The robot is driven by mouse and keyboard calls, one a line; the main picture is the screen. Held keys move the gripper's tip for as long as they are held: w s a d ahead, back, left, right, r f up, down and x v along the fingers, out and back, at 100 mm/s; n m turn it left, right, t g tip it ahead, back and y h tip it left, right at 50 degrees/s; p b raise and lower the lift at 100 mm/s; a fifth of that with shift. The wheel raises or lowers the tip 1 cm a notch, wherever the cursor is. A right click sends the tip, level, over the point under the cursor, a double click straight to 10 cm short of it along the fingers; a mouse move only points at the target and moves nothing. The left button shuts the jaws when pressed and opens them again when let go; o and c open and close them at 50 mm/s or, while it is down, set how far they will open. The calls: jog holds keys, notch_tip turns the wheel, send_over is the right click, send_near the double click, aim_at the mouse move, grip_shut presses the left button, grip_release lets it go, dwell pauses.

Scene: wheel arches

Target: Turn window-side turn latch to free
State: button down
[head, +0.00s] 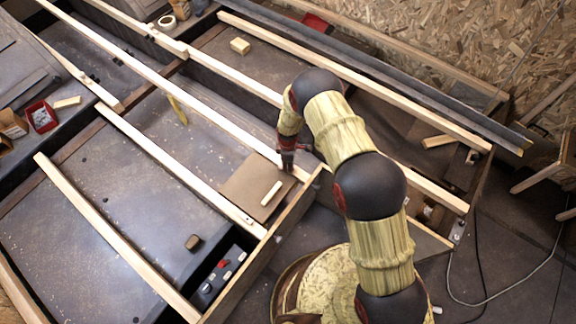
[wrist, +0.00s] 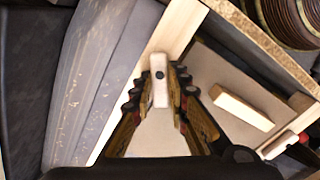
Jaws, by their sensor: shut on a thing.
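A small pale wooden turn latch (wrist: 160,92) with a dark screw in it sits on a light wood rail (wrist: 178,30) in the wrist view. Its lower end points toward me and appears to reach over the edge of a brown panel (wrist: 215,75). My gripper (wrist: 160,98) has one finger on each side of the latch and is shut on it. In the head view my gripper (head: 287,168) points down at the rail beside the brown panel (head: 243,188), and hides the latch. A pale wooden block (wrist: 242,112) lies on the panel; it also shows in the head view (head: 272,193).
Long light wood rails (head: 180,168) cross the dark metal floor. A wooden side board (head: 265,250) runs close to the panel. A dark box with coloured items (head: 222,270), a red bin (head: 41,117) and a loose block (head: 240,46) lie farther off.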

jog(key=m, duration=0.6)
jog(key=shift+w, duration=0.25)
jog(key=shift+m, duration=0.4)
jog(key=c, duration=1.8)
grip_release()
jog(key=shift+o, duration=0.4)
jog(key=shift+d, duration=0.1)
notch_tip(320, 180, up, 12)
